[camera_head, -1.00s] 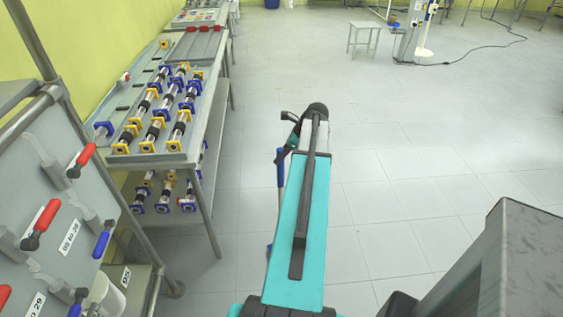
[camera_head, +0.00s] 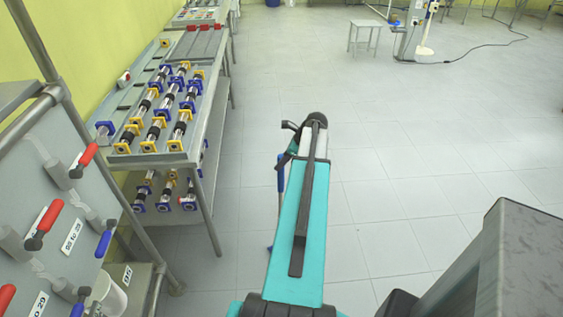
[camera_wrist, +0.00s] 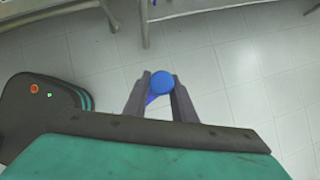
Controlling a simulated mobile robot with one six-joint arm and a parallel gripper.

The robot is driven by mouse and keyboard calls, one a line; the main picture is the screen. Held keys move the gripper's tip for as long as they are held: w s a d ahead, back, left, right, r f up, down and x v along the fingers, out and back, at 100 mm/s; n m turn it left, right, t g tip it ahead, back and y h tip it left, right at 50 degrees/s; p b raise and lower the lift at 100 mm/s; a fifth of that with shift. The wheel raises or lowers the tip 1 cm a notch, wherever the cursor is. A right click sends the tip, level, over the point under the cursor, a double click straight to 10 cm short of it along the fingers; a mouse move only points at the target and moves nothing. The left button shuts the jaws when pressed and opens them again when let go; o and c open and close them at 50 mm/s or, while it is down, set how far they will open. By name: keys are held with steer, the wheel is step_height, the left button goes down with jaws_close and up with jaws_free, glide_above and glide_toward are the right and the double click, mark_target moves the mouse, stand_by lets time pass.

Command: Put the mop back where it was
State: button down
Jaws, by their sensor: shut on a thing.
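The mop shows as a thin blue handle (camera_head: 280,175) in the head view, standing about upright beside my teal arm. Its lower part is mostly hidden behind the arm, with a small bit of blue showing near the floor. In the wrist view the round blue handle top (camera_wrist: 162,86) sits between the two dark fingers of my gripper (camera_wrist: 160,92), which is shut on it. The mop head is not visible in either view. The place where the mop stood before cannot be told from these frames.
A metal table (camera_head: 202,143) with several blue and yellow flanged tubes stands at the left. A grey valve panel (camera_head: 62,190) is nearer at the left. A small white stool (camera_head: 363,35) and a white stand (camera_head: 424,40) are far back. The middle floor is clear.

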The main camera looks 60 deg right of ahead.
steer(key=c, duration=1.5)
jaws_free()
steer(key=shift+f, duration=0.1)
steer(key=shift+b+v, duration=1.1)
steer(key=shift+v, duration=5.05)
